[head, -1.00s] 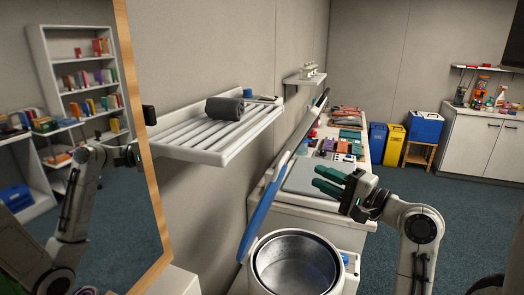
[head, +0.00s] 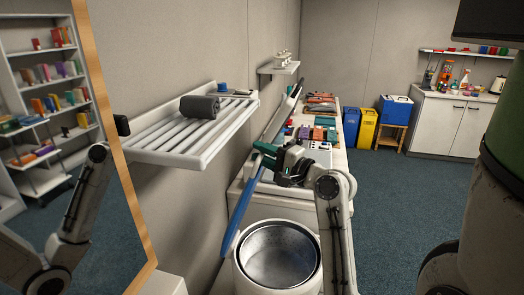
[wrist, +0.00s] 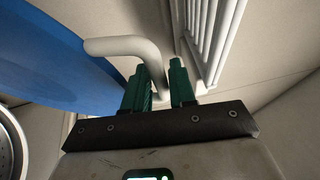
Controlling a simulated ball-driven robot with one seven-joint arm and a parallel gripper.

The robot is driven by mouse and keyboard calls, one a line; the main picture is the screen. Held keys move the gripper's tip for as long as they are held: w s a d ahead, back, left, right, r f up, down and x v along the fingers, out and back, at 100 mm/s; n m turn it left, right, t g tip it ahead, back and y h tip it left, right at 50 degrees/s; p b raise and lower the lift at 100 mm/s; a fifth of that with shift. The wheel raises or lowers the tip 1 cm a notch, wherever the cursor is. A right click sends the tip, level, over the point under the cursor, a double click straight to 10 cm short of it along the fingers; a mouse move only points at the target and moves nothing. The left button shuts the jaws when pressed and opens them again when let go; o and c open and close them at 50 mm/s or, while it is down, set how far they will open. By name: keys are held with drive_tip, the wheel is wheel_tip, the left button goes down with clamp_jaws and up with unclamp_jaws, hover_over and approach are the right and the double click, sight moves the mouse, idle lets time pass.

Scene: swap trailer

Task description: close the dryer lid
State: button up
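The dryer (head: 297,287) is a white machine with a round metal drum facing up, low in the head view. Its lid (head: 238,217) stands upright at the drum's left, blue and seen almost edge-on. The lid's blue face (wrist: 50,55) fills the left of the wrist view. A white bent handle (wrist: 122,46) stands off it. My gripper (wrist: 165,80) has green fingers, one on each side of the handle's lower end; contact is unclear. In the head view, my gripper (head: 262,152) is at the lid's upper right side.
A white slatted rack (head: 185,140) with a dark rolled towel (head: 199,107) sticks out of the wall left of the lid. It also shows in the wrist view (wrist: 212,35). A counter (head: 338,165) with various items stands behind. Open carpet lies to the right.

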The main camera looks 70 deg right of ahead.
drive_tip(key=shift+c, duration=0.5)
clamp_jaws()
